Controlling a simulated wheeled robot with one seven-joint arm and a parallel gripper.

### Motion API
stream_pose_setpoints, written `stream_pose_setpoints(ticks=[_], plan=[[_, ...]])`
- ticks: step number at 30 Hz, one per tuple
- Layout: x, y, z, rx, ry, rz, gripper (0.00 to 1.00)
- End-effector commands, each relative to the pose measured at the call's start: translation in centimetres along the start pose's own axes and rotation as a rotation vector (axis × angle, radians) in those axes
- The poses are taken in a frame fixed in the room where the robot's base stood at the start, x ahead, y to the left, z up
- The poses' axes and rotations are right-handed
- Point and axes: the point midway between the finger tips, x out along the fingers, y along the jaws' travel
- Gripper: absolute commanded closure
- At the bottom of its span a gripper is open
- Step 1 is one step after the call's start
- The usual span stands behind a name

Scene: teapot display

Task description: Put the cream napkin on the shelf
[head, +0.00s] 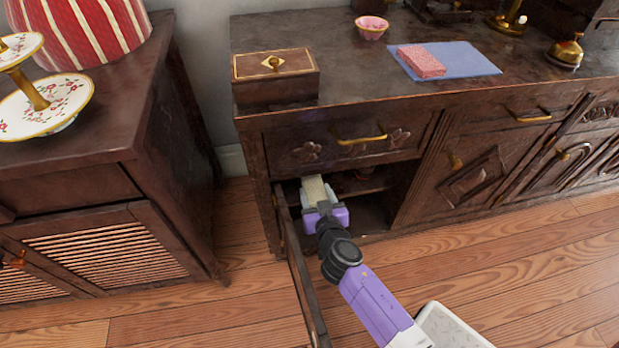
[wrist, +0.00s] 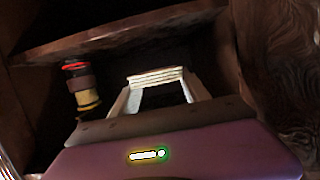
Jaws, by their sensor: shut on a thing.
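The cream napkin (head: 313,186) is a folded pale stack at the front of my gripper (head: 319,198), inside the open dark cabinet compartment. In the wrist view its pale layered edge (wrist: 157,76) shows between my gripper's fingers (wrist: 160,92). My gripper is shut on it. The cabinet's shelf (head: 366,181) crosses the compartment behind and to the right of my gripper. A wooden board (wrist: 120,36) runs across above the napkin in the wrist view. I cannot tell whether the napkin touches the shelf.
The open cabinet door (head: 301,275) stands close on the left of my arm. A dark and yellow cylinder with a red ring (wrist: 83,88) stands left of my gripper. A wooden box (head: 276,80) and a pink sponge-like block (head: 421,62) are on the cabinet top.

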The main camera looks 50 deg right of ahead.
Motion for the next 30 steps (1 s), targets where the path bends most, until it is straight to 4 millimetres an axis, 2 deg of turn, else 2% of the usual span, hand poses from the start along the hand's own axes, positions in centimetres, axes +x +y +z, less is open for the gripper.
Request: stream_pose_setpoints(ticks=[3, 13, 15, 23, 30], plan=[[2.9, 0.0, -1.1, 0.001, 0.002, 0.0, 0.86], [9.8, 0.2, -3.1, 0.0, 0.002, 0.001, 0.86], [10.1, 0.1, -1.1, -0.002, -0.003, 0.0, 0.86], [10.6, 0.1, 0.4, -0.001, 0.0, -0.001, 0.86], [11.5, 0.1, 3.3, -0.001, 0.0, 0.0, 0.86]])
